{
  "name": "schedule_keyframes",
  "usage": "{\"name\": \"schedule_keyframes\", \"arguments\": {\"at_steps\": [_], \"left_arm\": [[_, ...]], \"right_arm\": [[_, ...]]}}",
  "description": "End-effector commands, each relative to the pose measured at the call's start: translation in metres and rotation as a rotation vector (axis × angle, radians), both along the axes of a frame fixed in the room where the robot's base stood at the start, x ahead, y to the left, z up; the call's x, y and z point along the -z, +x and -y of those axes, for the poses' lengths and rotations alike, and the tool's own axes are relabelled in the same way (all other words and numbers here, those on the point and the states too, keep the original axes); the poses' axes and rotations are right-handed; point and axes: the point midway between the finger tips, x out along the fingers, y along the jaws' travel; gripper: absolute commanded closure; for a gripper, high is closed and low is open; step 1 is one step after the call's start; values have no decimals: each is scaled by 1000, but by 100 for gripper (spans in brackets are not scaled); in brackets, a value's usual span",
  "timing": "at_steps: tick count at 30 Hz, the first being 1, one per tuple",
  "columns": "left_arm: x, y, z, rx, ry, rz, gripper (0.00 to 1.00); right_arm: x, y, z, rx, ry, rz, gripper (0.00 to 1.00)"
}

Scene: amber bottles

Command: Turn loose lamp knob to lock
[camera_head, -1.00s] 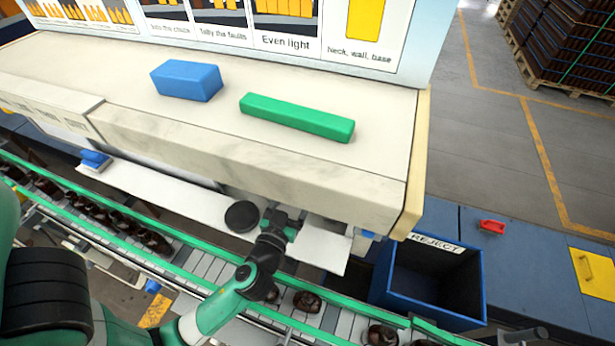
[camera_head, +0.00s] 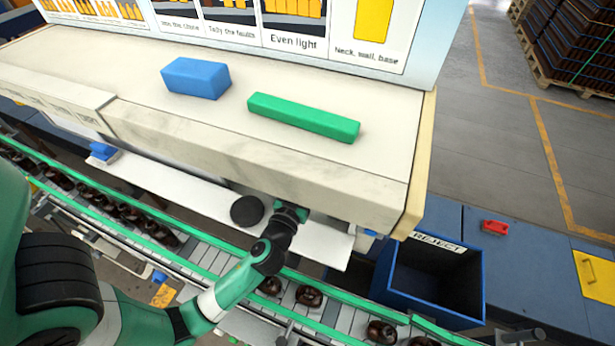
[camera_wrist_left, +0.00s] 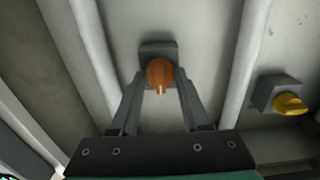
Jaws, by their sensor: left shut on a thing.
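In the left wrist view an orange lamp knob (camera_wrist_left: 160,73) sits on a dark grey square mount on a pale panel. A light pointer mark on it points down in the picture. My left gripper (camera_wrist_left: 162,80) is shut on this orange knob, one finger at each side. A second knob, yellow (camera_wrist_left: 289,103), sits on its own grey mount to the right, apart from the gripper. In the head view my left arm reaches under the front edge of the bench hood (camera_head: 270,165), which hides the fingers and both knobs. My right gripper does not show.
A blue block (camera_head: 196,78) and a green bar (camera_head: 303,117) lie on the hood. A white shelf (camera_head: 180,187) with a black round object (camera_head: 247,210) lies below its edge. A conveyor carries several amber bottles (camera_head: 309,295). A blue reject bin (camera_head: 432,280) stands at the right.

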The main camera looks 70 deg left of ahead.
Motion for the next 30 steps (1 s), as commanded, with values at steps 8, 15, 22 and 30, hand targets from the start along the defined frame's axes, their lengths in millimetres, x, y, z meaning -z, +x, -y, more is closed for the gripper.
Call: {"name": "schedule_keyframes", "arguments": {"at_steps": [8,15,22,30], "left_arm": [[0,0,0,0,15,-14,100],[0,0,0,1,88,-87,100],[-1,1,1,1,216,-217,100],[-1,1,1,0,395,-401,100]], "right_arm": [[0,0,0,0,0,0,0],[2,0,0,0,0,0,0],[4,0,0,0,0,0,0],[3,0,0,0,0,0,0]]}}
